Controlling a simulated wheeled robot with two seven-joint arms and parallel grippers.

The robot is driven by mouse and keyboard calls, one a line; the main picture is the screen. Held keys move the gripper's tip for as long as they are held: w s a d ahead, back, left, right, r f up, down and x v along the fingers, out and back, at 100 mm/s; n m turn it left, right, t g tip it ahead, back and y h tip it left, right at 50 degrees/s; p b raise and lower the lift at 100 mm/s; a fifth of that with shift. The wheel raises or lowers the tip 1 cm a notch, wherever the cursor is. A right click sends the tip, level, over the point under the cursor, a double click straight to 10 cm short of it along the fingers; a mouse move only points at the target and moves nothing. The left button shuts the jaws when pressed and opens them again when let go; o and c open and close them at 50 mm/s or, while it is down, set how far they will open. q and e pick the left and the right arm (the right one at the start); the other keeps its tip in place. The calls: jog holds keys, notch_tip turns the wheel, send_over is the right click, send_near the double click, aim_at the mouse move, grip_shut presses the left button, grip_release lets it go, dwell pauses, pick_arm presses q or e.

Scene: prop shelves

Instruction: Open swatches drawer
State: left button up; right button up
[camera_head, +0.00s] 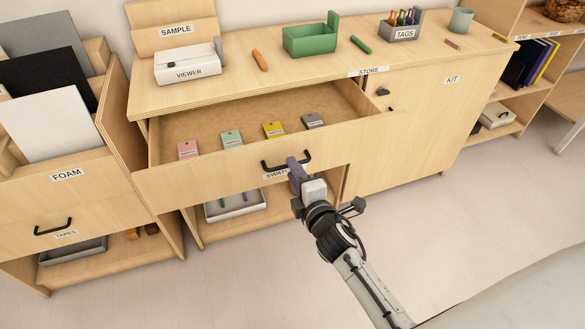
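The swatches drawer (210,178) is pulled well out of the wooden cabinet. Pink (187,149), mint (232,139), yellow (273,130) and grey (313,121) swatches lie inside it. Its front has a black bar handle (270,166) and a label (277,175) reading "SWAT…", partly covered by my gripper. My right gripper (295,164) is at the right part of the handle, with its purple fingers closed together on the bar. My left gripper is not in view.
The cabinet top holds a viewer box (187,68), green tray (311,40), tags holder (401,27) and cup (461,20). The KIT door (420,130) is shut at right. The FOAM unit (68,176) stands left. Floor (440,230) in front is clear.

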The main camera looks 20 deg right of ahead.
jog(key=v, duration=0.8)
jog(key=shift+s, duration=0.3)
jog(key=s+a+f+m+g+y, duration=0.1)
jog(key=s+a+f+m+g, duration=0.1)
jog(key=s+f+m, duration=0.5)
jog(key=s+a+f+m+g+y, duration=0.2)
jog(key=s+f+m+g, duration=0.3)
jog(key=s, duration=0.8)
notch_tip(320, 180, down, 4)
jog(key=m, duration=0.3)
jog(key=shift+a, duration=0.3)
